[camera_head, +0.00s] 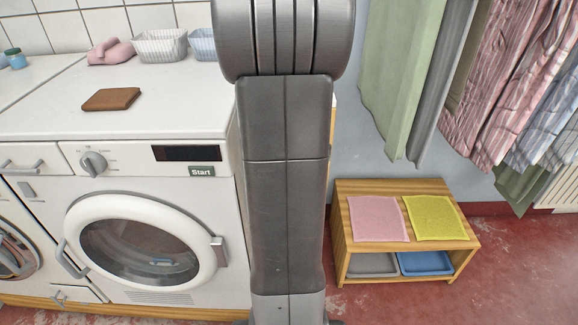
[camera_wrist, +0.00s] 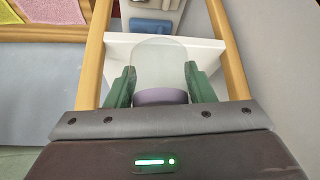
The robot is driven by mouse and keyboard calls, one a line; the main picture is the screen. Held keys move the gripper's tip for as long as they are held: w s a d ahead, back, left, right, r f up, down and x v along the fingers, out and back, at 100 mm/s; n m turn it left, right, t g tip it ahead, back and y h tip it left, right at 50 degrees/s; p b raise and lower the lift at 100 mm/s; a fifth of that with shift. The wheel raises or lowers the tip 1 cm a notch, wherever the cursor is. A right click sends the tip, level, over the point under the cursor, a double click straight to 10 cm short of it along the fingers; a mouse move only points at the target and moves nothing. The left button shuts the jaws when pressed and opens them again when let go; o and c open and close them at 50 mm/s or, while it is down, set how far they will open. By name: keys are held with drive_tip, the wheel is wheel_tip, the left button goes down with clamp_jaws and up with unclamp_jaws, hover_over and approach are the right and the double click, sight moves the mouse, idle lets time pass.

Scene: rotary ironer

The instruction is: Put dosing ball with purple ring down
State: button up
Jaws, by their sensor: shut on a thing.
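The dosing ball (camera_wrist: 158,62) is a pale translucent cup with a purple ring (camera_wrist: 160,97) at its near end. In the wrist view it sits between the two green fingers of my gripper (camera_wrist: 160,86), which is shut on it. A white surface (camera_wrist: 116,50) shows behind the ball, between two wooden rails. I cannot tell whether the ball touches that surface. Neither the ball nor the gripper can be made out in the head view, where my arm fills the middle.
A wooden bench (camera_head: 352,216) with pink and yellow cloths stands at right. Its lower shelf holds grey and blue trays. A white washer (camera_head: 190,118) with a brown block (camera_head: 111,99) and baskets on top stands left. Hanging laundry (camera_head: 480,80) fills the upper right. Red floor is open in front.

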drive_tip(key=w, duration=0.3)
drive_tip(key=w+a, duration=0.1)
drive_tip(key=w, duration=0.2)
drive_tip(key=w+a, duration=0.1)
drive_tip(key=w, duration=0.2)
drive_tip(key=shift+w+p, duration=0.35)
drive_tip(key=shift+f+b, duration=0.55)
drive_tip(key=shift+f, duration=1.2)
drive_tip(key=shift+f, duration=0.2)
drive_tip(key=o, duration=1)
drive_tip(key=shift+c, duration=0.2)
drive_tip(key=shift+r, duration=0.15)
